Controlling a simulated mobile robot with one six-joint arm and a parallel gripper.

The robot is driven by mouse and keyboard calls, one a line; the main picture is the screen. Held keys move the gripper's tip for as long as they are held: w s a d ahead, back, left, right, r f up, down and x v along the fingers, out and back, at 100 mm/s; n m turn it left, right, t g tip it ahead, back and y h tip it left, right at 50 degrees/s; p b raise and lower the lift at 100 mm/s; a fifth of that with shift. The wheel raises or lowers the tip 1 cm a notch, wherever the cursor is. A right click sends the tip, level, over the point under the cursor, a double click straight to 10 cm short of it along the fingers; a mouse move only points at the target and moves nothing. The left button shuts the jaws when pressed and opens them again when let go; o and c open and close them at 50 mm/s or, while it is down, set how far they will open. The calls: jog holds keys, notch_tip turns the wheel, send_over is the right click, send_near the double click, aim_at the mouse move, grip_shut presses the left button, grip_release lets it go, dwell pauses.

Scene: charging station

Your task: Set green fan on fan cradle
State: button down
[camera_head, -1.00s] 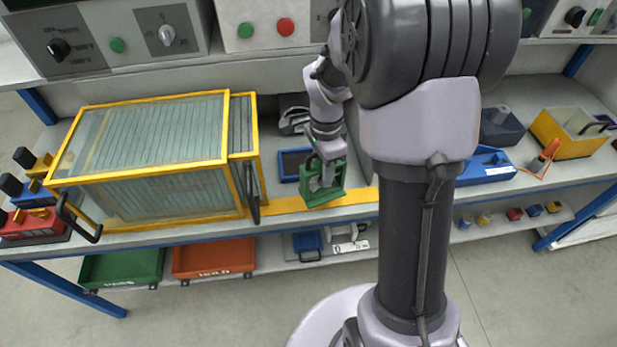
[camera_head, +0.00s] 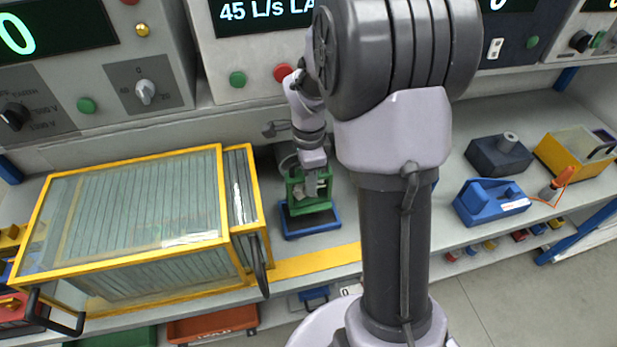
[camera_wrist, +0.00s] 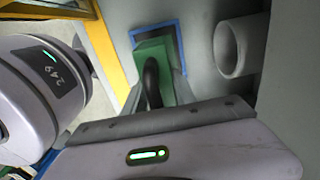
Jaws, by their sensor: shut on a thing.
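My gripper (camera_head: 311,180) is shut on the green fan (camera_head: 318,206), a green box-like frame, in the middle of the head view. The fan is directly over the fan cradle (camera_head: 312,233), a blue rectangular frame on the bench. In the wrist view the green fan (camera_wrist: 150,50) lies in front of the cradle's blue rim (camera_wrist: 136,33). A dark handle and the gripper hide part of the fan. I cannot tell whether the fan touches the cradle.
A glass case with yellow edges (camera_head: 221,190) stands close on the left. A grey pipe (camera_wrist: 232,48) shows on the right in the wrist view. A blue device (camera_head: 490,203) stands to the right. A yellow strip (camera_head: 315,261) marks the bench front.

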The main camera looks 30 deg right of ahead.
jog(key=shift+f+b, duration=2.4)
jog(key=shift+f, duration=0.65)
jog(key=c, duration=0.9)
grip_release()
jog(key=shift+r, duration=0.1)
notch_tip(320, 180, up, 17)
jog(key=p, duration=0.7)
jog(key=shift+r, duration=0.2)
jog(key=s+a+r+n+t, duration=0.2)
jog(key=s+a+n, duration=0.3)
jog(key=s+a+r+n+t+y+b, duration=0.1)
jog(key=s+a+r+n+t, duration=0.1)
jog(key=s+a+n, duration=0.4)
jog(key=s+a+r+n+t+y, duration=0.1)
jog(key=s+a+r+n, duration=0.1)
jog(key=s+a+n, duration=0.3)
jog(key=shift+s+a+r+n+t, duration=0.1)
jog(key=shift+s+a+n+t, duration=0.05)
jog(key=shift+s+n+t, duration=0.35)
